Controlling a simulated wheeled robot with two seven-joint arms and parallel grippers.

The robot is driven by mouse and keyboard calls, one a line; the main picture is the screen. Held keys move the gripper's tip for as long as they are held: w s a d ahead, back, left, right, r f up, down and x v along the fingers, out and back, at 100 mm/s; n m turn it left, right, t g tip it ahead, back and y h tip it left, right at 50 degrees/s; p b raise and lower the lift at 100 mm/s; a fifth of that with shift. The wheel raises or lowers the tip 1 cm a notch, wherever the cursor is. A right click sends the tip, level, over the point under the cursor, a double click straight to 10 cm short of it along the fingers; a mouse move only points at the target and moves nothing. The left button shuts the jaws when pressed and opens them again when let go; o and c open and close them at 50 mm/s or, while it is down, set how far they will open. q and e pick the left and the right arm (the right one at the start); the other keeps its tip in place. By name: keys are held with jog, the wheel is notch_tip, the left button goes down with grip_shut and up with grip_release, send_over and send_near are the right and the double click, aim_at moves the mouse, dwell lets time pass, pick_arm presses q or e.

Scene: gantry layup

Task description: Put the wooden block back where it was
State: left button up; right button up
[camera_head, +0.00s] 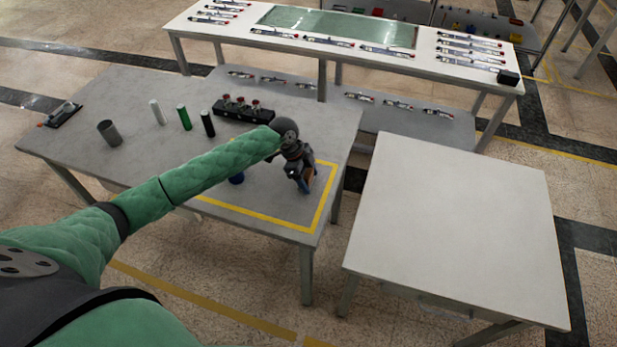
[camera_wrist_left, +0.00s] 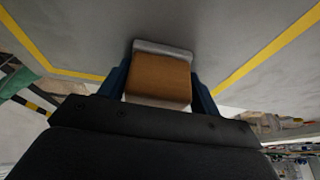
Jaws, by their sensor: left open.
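The wooden block (camera_wrist_left: 161,78) shows in the left wrist view as a brown face with pale edges above and below. It is between the two blue fingers of my left gripper (camera_wrist_left: 162,80), which is open with one finger on each side of it. I cannot tell whether the fingers touch it. In the head view my left gripper (camera_head: 303,186) is low over the yellow-taped area (camera_head: 318,221) at the right end of the grey table (camera_head: 80,140). The block is not clearly visible there. My right gripper is not in view.
A blue object (camera_head: 237,179) is partly hidden by my left arm. A black holder (camera_head: 240,110), white, green and black cylinders (camera_head: 184,117) and a grey cup (camera_head: 109,133) stand on the same table. A bare white table (camera_head: 460,220) stands to the right.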

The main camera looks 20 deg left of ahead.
pick_arm(q)
jog(key=shift+s+f, duration=0.5)
jog(key=shift+f, duration=0.3)
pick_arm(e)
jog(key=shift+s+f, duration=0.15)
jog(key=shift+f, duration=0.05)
pick_arm(q)
jog(key=shift+r, duration=0.45)
jog(key=b+v, duration=0.3)
jog(key=v, duration=0.9)
jog(key=shift+w+r, duration=0.4)
jog(key=shift+r, duration=0.1)
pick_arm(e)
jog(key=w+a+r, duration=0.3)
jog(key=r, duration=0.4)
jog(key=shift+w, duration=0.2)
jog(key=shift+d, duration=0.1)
